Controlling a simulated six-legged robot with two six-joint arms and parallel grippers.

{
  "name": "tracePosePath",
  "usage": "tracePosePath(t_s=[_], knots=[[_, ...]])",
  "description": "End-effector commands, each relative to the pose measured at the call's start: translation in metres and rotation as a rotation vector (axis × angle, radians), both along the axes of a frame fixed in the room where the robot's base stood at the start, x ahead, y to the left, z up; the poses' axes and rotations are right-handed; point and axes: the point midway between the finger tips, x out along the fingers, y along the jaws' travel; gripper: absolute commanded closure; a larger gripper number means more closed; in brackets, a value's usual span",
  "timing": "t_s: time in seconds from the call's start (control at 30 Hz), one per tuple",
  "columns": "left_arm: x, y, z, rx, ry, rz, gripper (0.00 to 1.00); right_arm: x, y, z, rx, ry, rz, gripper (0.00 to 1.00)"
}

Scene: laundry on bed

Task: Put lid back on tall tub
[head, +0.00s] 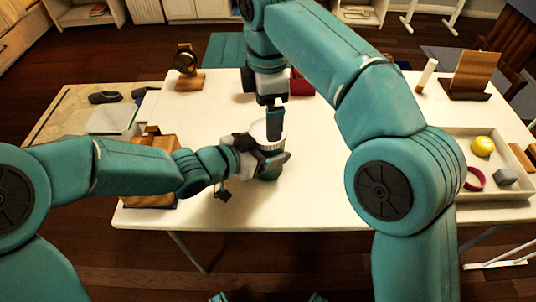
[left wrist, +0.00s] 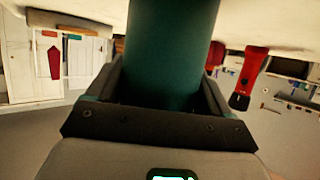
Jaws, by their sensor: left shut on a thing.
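The tall tub is a dark teal cylinder. It fills the upper middle of the left wrist view (left wrist: 172,45), between my left gripper's fingers. In the head view, my left gripper (head: 264,160) is shut on the tub from the left, over the table, and mostly hides it. A white ridged round piece (head: 262,131) shows at the tub's top; I cannot tell whether it is the lid or the rim. My right gripper (head: 274,122) points down from above, its dark fingers at this white piece. Whether they grip it is unclear.
The white table (head: 330,190) is mostly clear at front middle. A red object (head: 300,84) stands behind my right gripper. At right, a tray (head: 464,140) holds a yellow object (head: 482,146), a magenta ring (head: 474,180) and a grey block (head: 506,177). A wooden stand (head: 188,80) is back left.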

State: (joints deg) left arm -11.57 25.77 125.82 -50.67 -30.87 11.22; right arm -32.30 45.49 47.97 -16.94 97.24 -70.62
Motion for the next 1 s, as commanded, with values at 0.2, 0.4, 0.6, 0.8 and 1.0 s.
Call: tracePosePath(t_s=[0.2, 0.4, 0.6, 0.8, 1.0], knots=[[0.000, 0.000, 0.001, -0.001, -0.001, 0.000, 1.00, 0.000, 0.000, 0.000, 0.000, 0.001, 0.005, 0.00], [0.000, 0.000, 0.001, -0.001, -0.001, 0.000, 1.00, -0.004, -0.006, 0.009, -0.009, 0.018, 0.217, 0.00], [0.000, 0.000, 0.001, -0.001, -0.001, 0.000, 1.00, -0.003, -0.008, 0.031, -0.004, 0.014, 0.522, 0.00], [0.000, 0.000, 0.001, -0.001, -0.001, 0.000, 1.00, 0.000, 0.000, 0.035, -0.001, -0.001, 0.572, 0.00], [0.000, 0.000, 0.001, -0.001, -0.001, 0.000, 1.00, 0.000, 0.000, 0.035, -0.001, -0.001, 0.571, 0.00]])
